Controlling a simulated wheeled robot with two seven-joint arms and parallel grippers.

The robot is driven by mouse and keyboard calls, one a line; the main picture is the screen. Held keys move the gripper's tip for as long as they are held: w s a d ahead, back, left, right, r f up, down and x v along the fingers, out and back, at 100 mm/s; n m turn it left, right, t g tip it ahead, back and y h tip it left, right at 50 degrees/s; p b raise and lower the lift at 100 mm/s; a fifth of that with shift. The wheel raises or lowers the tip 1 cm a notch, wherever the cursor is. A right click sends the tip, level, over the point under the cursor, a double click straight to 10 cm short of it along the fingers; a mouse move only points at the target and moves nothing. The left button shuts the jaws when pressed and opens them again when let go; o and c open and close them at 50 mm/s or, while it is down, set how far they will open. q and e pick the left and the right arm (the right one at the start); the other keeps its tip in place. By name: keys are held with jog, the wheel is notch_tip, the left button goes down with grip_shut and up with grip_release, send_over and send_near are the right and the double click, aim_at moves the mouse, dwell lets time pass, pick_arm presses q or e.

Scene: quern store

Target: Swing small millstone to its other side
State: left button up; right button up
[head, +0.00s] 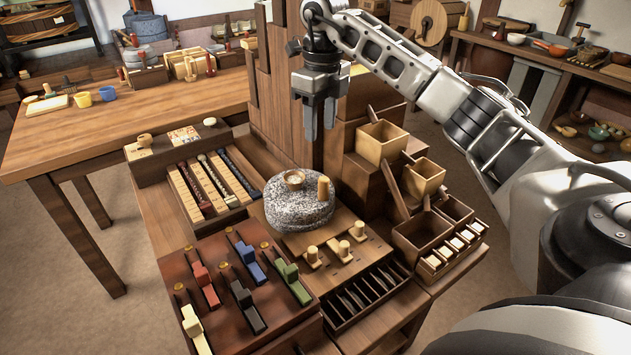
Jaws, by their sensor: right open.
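The small millstone (292,214) is a speckled grey round stone lying flat on the wooden stand in the middle of the head view. My right gripper (320,134) points down, open and empty, above and behind the stone, apart from the handle. My left gripper is out of view.
A board of coloured sliders (240,287) lies in front of the stone. Wooden pegs (343,248) stand just right of it. Open wooden boxes (424,178) rise at the right, and a tall stepped wooden panel (280,90) stands behind. A long table (140,115) is at the left.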

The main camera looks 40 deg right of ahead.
aim_at(324, 179)
jog(key=f, duration=1)
jog(key=f+b, duration=0.1)
jog(key=f, duration=0.4)
jog(key=shift+s+d+f, duration=0.1)
jog(key=shift+d+f, duration=0.1)
jog(key=shift+d, duration=0.2)
jog(key=shift+c, duration=0.3)
grip_shut()
